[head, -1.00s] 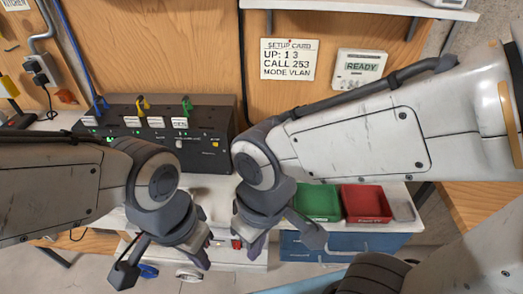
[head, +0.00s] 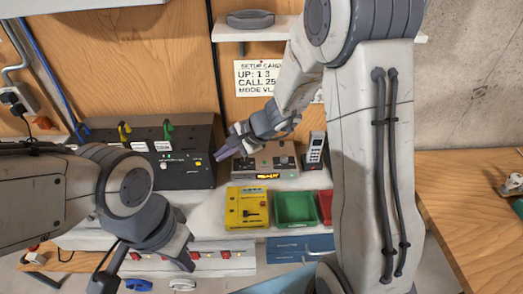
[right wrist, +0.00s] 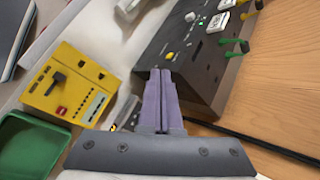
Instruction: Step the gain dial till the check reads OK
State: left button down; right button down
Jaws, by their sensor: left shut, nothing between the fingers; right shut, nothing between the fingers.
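A grey-brown box (head: 255,168) with dark knobs on top and a lit amber display (head: 268,176) stands on the bench in the head view. I cannot tell which knob is the gain dial, and the display is too small to read. My right gripper (head: 222,149) is shut and empty, above the box's left end by the black panel unit (head: 186,168). In the right wrist view its fingers (right wrist: 160,75) are together, pointing toward the black unit (right wrist: 195,60). My left gripper (head: 188,258) is shut and empty, low in front of the bench.
A yellow box (head: 247,208) and green tray (head: 294,208) stand in front of the grey-brown box, with a red tray (head: 325,206) beside them. A handset (head: 315,150) stands to its right. The setup card (head: 256,78) is partly covered by my right arm.

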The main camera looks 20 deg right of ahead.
jog(key=w+d+f+m+t+h+p, duration=0.1)
jog(key=w+d+f+m+t+h, duration=0.1)
jog(key=w+d+m, duration=0.5)
jog(key=m+t+h, duration=0.1)
jog(key=m, duration=0.1)
send_over(265, 162)
jog(key=f, duration=0.2)
jog(key=shift+s+d+r+p, duration=0.1)
jog(key=shift+s+d+p, duration=0.25)
jog(key=shift+s+p, duration=0.1)
notch_tip(265, 162, down, 8)
jog(key=b, duration=0.5)
jog(key=shift+f+b, duration=0.4)
jog(key=shift+b, duration=0.2)
dwell(0.4)
jog(key=shift+f+b, duration=0.4)
jog(key=shift+b, duration=0.45)
